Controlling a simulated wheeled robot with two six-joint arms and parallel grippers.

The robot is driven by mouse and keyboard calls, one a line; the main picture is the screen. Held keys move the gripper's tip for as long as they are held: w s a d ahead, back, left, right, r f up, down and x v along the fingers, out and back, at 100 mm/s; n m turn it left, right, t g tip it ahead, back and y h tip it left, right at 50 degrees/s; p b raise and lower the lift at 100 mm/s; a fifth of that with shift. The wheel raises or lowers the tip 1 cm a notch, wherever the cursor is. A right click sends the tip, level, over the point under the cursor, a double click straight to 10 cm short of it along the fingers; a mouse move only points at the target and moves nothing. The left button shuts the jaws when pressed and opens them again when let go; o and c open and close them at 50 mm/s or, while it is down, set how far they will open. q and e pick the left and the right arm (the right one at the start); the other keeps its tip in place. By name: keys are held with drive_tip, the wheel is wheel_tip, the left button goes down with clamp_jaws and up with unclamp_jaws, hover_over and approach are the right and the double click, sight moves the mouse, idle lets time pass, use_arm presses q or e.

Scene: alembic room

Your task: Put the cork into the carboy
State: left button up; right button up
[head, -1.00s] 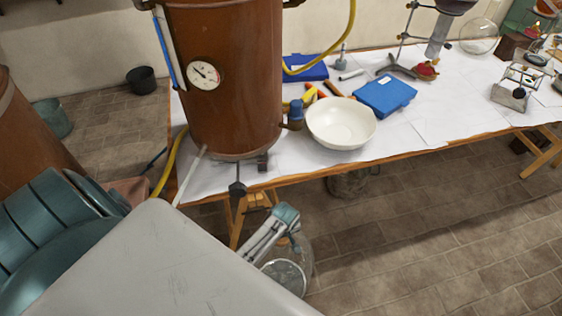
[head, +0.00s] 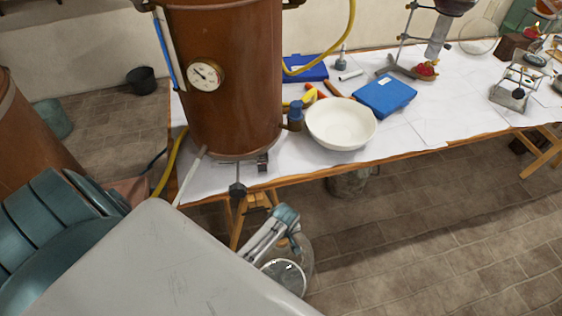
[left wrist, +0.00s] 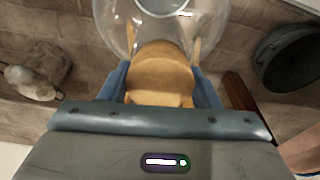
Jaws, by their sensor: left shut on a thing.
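The cork (left wrist: 160,70) is a tan, tapered stopper held between the blue fingers of my left gripper (left wrist: 162,84) in the left wrist view. The carboy (left wrist: 120,22) is clear glass and lies just beyond the cork there, its round mouth at the top edge. In the head view the carboy (head: 303,262) stands on the floor in front of the table, partly hidden by my left arm. My left gripper (head: 288,225) is over it there; the cork is hidden in that view. I cannot tell whether cork and carboy touch. My right gripper is not in view.
A table (head: 440,110) with white paper carries a copper boiler (head: 235,110), a white bowl (head: 340,122) and blue cases. A metal pot (head: 350,183) stands under it. A dark round vessel (left wrist: 290,60) is beside the carboy. The tiled floor at right is mostly clear.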

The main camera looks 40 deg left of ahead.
use_arm(q)
drive_tip(key=shift+f, duration=0.1)
idle(0.8)
drive_tip(key=o, duration=1.5)
drive_tip(key=shift+r+p, duration=1.25)
drive_tip(key=shift+p, duration=0.05)
drive_tip(key=shift+r+p, duration=2.35)
drive_tip(key=shift+p, duration=0.25)
drive_tip(key=shift+f, duration=0.1)
drive_tip(key=shift+c, duration=0.4)
